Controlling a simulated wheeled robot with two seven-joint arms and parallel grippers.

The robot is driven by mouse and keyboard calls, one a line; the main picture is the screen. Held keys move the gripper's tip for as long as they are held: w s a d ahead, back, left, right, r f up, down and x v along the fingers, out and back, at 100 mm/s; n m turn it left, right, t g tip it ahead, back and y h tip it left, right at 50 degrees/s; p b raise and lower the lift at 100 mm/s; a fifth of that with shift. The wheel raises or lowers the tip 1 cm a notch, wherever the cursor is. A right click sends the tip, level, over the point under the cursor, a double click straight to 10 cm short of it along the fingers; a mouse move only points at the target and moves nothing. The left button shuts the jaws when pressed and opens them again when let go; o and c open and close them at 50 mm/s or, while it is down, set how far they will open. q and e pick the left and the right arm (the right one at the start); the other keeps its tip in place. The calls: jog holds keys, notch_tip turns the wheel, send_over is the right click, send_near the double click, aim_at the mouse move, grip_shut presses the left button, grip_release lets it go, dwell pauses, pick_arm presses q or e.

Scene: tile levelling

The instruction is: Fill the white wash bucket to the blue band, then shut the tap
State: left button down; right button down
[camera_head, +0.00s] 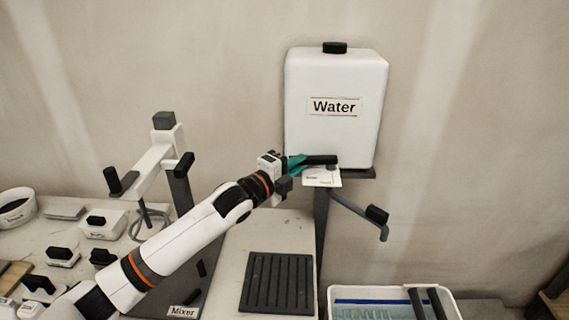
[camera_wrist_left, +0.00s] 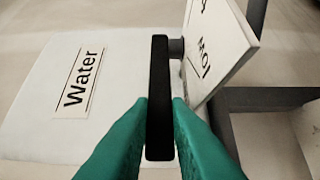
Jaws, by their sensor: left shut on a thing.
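The white tank labelled "Water" (camera_head: 336,115) stands on a dark bracket against the wall. A black tap lever (camera_head: 322,160) sticks out at its lower front, over a white printed card (camera_head: 323,180). My left gripper (camera_head: 301,163) has its teal fingers shut on the lever. In the left wrist view the black lever (camera_wrist_left: 160,75) runs between both fingertips (camera_wrist_left: 160,120). The white wash bucket (camera_head: 455,296) is at the bottom edge, partly cut off. A blue band (camera_head: 375,301) shows inside it. My right gripper is not in view.
A black ribbed mat (camera_head: 277,283) lies on the bench left of the bucket. The mixer stand (camera_head: 163,160) and several black-handled tools are further left. Two dark bars cross the bucket.

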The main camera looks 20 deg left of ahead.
pick_arm(q)
jog(key=shift+s+d+n+y, duration=0.15)
jog(key=shift+n+y, duration=0.15)
jog(key=shift+y, duration=0.1)
jog(key=shift+f, duration=0.1)
jog(key=c, duration=1.6)
grip_release()
jog(key=shift+c, duration=0.2)
jog(key=shift+s, duration=0.1)
jog(key=b+v, duration=0.2)
jog(key=v, duration=1)
jog(key=shift+f, duration=0.15)
